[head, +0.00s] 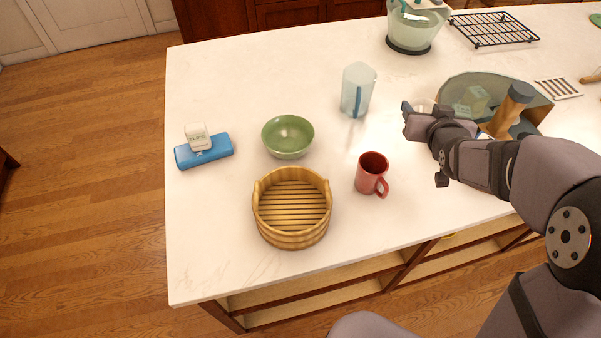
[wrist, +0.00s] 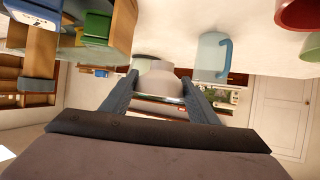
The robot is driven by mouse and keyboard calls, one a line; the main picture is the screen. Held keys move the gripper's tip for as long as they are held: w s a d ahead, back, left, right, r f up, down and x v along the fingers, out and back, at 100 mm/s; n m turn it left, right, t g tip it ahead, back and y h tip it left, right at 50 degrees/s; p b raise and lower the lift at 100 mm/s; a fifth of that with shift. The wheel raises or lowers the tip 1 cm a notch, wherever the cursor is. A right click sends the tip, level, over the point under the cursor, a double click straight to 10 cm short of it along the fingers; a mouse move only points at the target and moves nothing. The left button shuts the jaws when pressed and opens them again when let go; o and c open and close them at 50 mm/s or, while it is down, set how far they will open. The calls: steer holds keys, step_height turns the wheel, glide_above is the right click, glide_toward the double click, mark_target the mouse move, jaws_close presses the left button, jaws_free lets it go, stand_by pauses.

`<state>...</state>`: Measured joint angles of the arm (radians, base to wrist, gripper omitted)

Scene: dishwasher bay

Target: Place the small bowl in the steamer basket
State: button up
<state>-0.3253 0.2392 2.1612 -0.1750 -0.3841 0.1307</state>
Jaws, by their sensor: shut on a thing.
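My gripper (head: 408,110) is shut on a small pale bowl (head: 423,104), held at the right of the counter. In the wrist view the bowl (wrist: 160,82) sits between the two fingers (wrist: 159,95); in the head view the gripper partly hides it. The steamer basket (head: 291,239) is a round wooden tub with a slatted floor, near the counter's front left. It looks empty and is well to the left of my gripper. I do not make it out in the wrist view.
A red mug (head: 371,173) and a clear blue-handled pitcher (head: 357,90) stand between my gripper and the basket's side. A larger green bowl (head: 288,137) stands behind the basket. A blue box with a white timer (head: 198,137) is at left.

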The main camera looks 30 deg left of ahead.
steer(key=r+p, duration=0.4)
steer(key=r, duration=0.1)
steer(key=shift+s+a+p, duration=0.3)
steer(key=shift+p, duration=0.05)
steer(key=s+a+r+n+g+y+p, duration=0.4)
steer(key=s+a+n+g+y+p, duration=0.15)
steer(key=s+a+n, duration=0.2)
steer(key=s+a+f+n+g+y+b, duration=0.15)
steer(key=s+n+g, duration=0.35)
steer(key=s, duration=0.7)
steer(key=s+a+n+g+p, duration=0.1)
steer(key=s+a+n+g, duration=0.35)
steer(key=s, duration=0.65)
steer(key=shift+n+g, duration=0.3)
steer(key=shift+g, duration=0.4)
steer(key=shift+d+f, duration=0.3)
steer(key=shift+f, duration=1.35)
steer(key=shift+d+f, duration=0.25)
steer(key=shift+f, duration=1.4)
steer(key=shift+d+f, duration=0.3)
steer(key=shift+f, duration=1.35)
steer(key=shift+f, duration=0.1)
steer(key=shift+f, duration=0.55)
steer(key=o, duration=1.1)
steer(key=shift+c, duration=0.2)
